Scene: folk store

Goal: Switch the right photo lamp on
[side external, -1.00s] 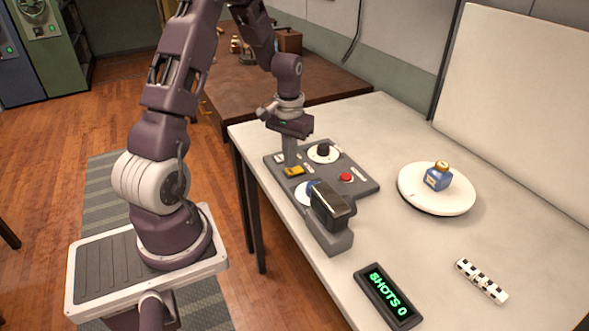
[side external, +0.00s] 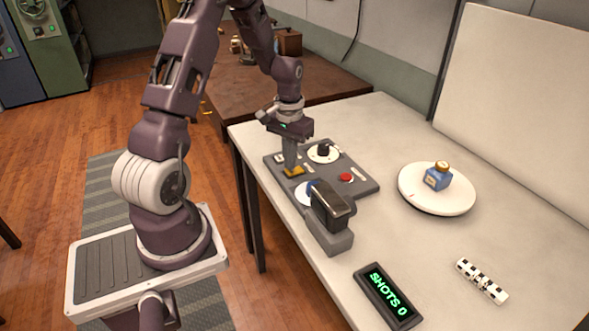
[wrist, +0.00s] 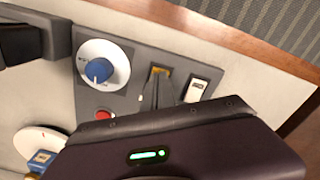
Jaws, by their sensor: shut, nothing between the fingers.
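My gripper (side external: 291,169) points down over the left part of the grey control panel (side external: 358,187). Its fingers are together and empty. The tips are at a yellow switch (side external: 297,172) and partly cover it; whether they touch it I cannot tell. In the wrist view the yellow switch (wrist: 162,71) shows just beyond the fingertips (wrist: 156,82). A white-and-black switch (wrist: 197,91) sits beside it in that view. Labels are too small to read, so which switch belongs to the right photo lamp I cannot tell. No lamp is visible.
The panel also carries a black knob (side external: 323,149), a red button (side external: 346,177) and a blue knob (wrist: 99,70). A black camera (side external: 332,205) stands at its near end. A white turntable (side external: 437,203) bears a blue bottle (side external: 437,178). A display (side external: 388,295) reads SHOTS 0.

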